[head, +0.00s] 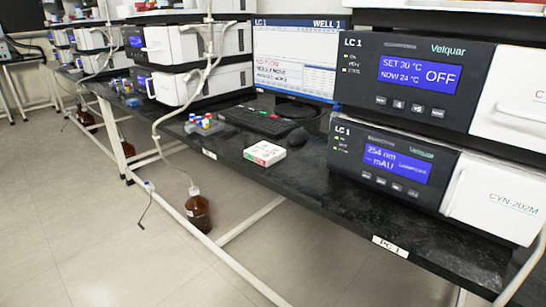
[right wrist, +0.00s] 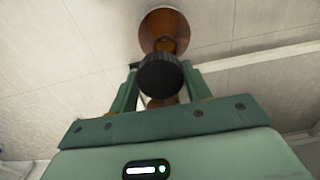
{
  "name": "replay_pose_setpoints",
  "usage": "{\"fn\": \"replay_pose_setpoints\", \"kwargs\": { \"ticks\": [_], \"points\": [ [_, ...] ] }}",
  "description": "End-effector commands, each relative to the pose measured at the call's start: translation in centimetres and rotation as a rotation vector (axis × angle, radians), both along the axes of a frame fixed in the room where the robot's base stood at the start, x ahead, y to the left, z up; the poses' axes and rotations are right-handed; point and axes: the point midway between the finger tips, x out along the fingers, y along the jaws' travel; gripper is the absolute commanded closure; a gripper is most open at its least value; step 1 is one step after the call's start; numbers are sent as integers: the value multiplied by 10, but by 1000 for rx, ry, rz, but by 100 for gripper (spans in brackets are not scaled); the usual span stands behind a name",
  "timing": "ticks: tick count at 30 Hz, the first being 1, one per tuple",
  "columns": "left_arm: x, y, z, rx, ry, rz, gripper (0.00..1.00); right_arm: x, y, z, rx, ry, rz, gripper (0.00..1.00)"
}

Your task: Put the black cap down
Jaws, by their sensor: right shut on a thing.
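The black cap (right wrist: 160,72) is round and ridged. It sits between the green fingers of my right gripper (right wrist: 160,84) in the right wrist view. The gripper is shut on it, with one finger on each side. Brown glass (right wrist: 166,20) shows beyond the cap; I cannot tell how far apart they are. My right gripper does not show in the head view. My left gripper is in neither view.
In the head view a brown bottle (head: 198,212) with a tube stands on the floor by the bench rail. The black bench (head: 320,180) holds a white box (head: 265,153), a vial rack (head: 204,125), a keyboard (head: 258,121) and instruments (head: 395,165). Bench room is clear right of the box.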

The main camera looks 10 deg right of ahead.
Motion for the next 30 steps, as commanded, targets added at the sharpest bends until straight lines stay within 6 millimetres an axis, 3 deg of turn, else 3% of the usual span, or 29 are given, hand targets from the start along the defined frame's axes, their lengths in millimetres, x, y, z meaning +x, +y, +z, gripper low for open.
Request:
{"fn": "replay_pose_setpoints", "kwargs": {
  "ticks": [5,8,15,24,30],
  "points": [
    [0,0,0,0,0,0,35,-32,31,22,6,-3,121,73],
    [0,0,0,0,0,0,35,-38,49,51,5,-9,214,73],
    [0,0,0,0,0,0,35,-44,83,144,4,-11,476,73],
    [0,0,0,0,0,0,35,-52,87,273,-3,-10,805,73],
    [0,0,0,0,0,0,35,-43,82,328,-2,-8,888,73]
  ]
}}
